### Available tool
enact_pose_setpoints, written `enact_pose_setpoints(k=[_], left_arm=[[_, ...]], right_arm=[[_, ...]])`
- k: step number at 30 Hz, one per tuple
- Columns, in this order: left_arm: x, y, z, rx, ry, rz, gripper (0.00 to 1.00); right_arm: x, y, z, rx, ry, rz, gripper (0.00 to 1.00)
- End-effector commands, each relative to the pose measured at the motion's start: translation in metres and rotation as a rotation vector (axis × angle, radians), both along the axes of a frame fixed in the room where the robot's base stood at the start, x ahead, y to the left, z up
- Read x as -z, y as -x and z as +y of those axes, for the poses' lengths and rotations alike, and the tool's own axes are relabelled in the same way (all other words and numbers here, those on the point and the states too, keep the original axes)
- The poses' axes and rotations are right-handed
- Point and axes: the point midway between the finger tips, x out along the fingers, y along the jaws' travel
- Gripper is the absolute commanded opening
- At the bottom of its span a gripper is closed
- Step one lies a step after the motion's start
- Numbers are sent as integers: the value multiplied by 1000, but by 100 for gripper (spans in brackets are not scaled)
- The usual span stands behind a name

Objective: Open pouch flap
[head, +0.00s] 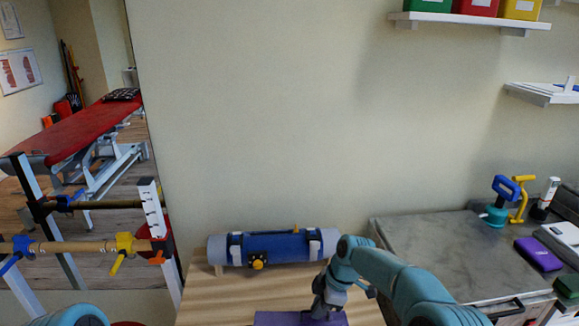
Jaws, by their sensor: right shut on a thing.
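A purple pouch (275,319) lies flat at the near edge of the wooden table, cut off by the bottom of the head view. My right gripper (324,309) reaches down onto it from the right and is shut on its flap. The fingertips are partly hidden, and I cannot tell how far the flap is raised. Of my left arm only a teal link shows at the bottom left; its gripper is out of view.
A grey-blue roll with a dark blue wrap (275,247) and yellow knob lies behind the pouch on the wooden table (200,300). A grey counter (430,250) at right holds a purple case (538,254) and blue-handled tool (502,200). Parallel bars (90,246) stand left.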

Motion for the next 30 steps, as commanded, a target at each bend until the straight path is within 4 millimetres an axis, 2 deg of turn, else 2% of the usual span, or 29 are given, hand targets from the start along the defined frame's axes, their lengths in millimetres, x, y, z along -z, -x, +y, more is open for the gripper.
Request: enact_pose_setpoints(k=[30], left_arm=[[-19, 0, 0, 0, 0, 0, 36]], right_arm=[[-8, -20, 0, 1, 0, -2, 3]])
